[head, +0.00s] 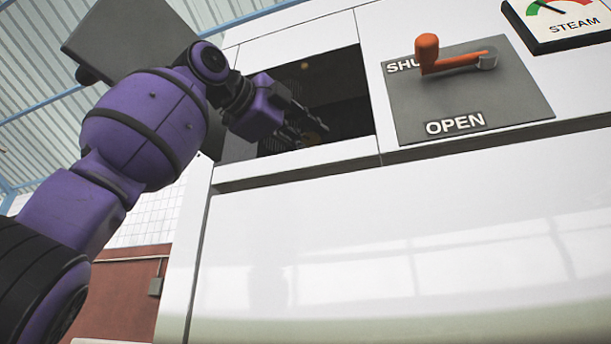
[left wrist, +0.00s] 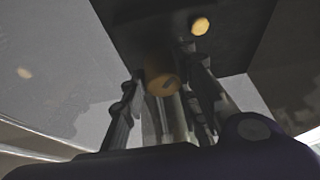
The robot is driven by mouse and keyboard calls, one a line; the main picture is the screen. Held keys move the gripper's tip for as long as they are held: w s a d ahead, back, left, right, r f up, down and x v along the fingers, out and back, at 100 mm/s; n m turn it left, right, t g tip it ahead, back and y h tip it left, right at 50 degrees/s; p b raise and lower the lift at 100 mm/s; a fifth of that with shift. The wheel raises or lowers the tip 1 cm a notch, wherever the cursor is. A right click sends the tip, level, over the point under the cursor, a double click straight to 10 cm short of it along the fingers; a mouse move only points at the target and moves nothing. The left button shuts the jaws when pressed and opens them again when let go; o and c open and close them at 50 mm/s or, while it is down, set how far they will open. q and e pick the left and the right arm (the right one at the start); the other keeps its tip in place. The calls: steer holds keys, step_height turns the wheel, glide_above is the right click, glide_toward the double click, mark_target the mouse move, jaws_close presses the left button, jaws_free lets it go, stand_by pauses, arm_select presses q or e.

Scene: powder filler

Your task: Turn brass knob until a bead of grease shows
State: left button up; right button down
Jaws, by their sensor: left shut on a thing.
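The brass knob (left wrist: 163,83) shows in the left wrist view between the fingers of my left gripper (left wrist: 165,90), which is shut on it. In the head view the left gripper (head: 308,127) reaches into a dark opening in the white machine, and a small part of the knob shows by its fingertips. A small round yellowish spot (left wrist: 200,26) shows behind the knob on the dark surface; I cannot tell whether it is grease. My right gripper is not in view.
The dark recess (head: 345,90) has a white frame close around my left arm. To its right is a grey plate (head: 420,108) marked SHUT and OPEN with an orange-handled lever (head: 428,52). A STEAM gauge (head: 560,22) sits at the top right. The white lower panel (head: 400,240) is clear.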

arm_select(q)
steer(key=shift+w+d+f, duration=0.2)
steer(key=shift+f, duration=0.15)
steer(key=o, duration=0.8)
steer(key=shift+o, duration=1.3)
steer(key=shift+s, duration=0.1)
steer(key=shift+s+r, duration=0.1)
steer(key=shift+r, duration=0.05)
steer(key=shift+a+r, duration=0.1)
steer(key=shift+a, duration=0.05)
